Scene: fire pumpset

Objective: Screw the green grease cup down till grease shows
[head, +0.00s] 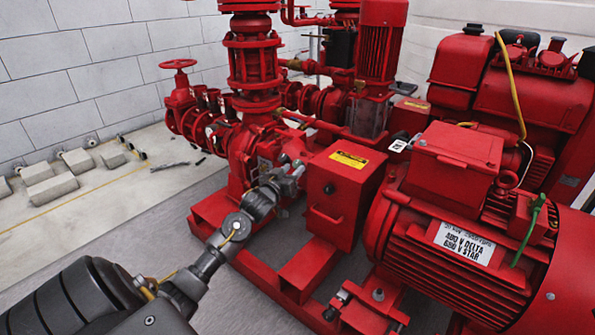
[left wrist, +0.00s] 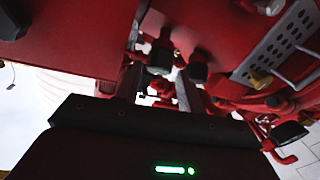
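My left gripper (head: 292,178) reaches in from the lower left to the shaft end of the red pump (head: 240,160), beside the red box with a yellow label. In the left wrist view its two grey fingers (left wrist: 160,92) stand apart, with red parts and a dark, rounded part showing between and beyond them. I cannot tell whether they touch anything. I cannot make out the green grease cup in either view; the gripper covers part of the pump's shaft end. My right gripper is not in view.
The red box (head: 342,190) stands close right of the gripper. A large red motor (head: 450,240) with a green cord (head: 529,230) fills the right. A perforated grey guard (left wrist: 275,45) shows in the left wrist view. Grey blocks (head: 52,189) lie by the wall. Floor at left is mostly clear.

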